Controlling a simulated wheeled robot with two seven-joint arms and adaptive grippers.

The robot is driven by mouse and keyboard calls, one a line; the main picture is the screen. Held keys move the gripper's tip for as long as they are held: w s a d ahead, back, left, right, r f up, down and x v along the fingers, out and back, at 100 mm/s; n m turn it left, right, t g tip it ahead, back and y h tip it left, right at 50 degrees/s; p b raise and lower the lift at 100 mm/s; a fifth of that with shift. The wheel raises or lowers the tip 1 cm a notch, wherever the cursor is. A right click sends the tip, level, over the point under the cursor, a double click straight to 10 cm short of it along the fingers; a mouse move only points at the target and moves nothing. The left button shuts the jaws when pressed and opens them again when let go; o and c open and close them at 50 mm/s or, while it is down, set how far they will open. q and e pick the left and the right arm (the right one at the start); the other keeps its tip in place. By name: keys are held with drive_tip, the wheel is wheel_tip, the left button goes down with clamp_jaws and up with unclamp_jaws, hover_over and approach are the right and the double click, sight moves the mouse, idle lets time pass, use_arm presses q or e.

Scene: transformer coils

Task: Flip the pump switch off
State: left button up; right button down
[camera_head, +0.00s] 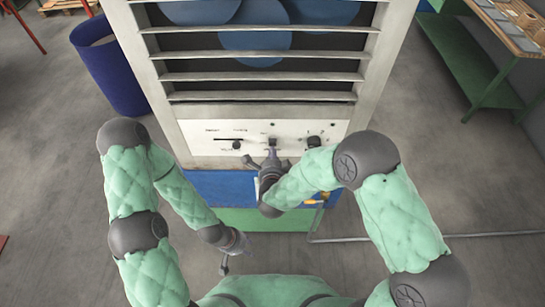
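A white control panel (200,132) with small dark knobs and switches spans the front of a large pale cabinet. A small dark switch (272,142) sits near the panel's middle, and a knob (314,141) sits to its right. The labels are too small to read, so I cannot tell for certain which one is the pump switch. My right gripper (269,158) is at the panel's lower edge, just below the middle switch; contact cannot be told. My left gripper (232,257) is low, away from the panel, with nothing seen in it. Both grippers' finger gaps are unclear.
Slatted shelves (262,77) with blue round things behind them rise above the panel. A blue bin (110,75) stands at the left. A green workbench (470,60) stands at the right. A grey pipe (400,237) runs along the floor at the right.

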use_arm(q)
drive_tip(key=shift+r, duration=0.25)
use_arm(e)
drive_tip(key=shift+r, duration=0.3)
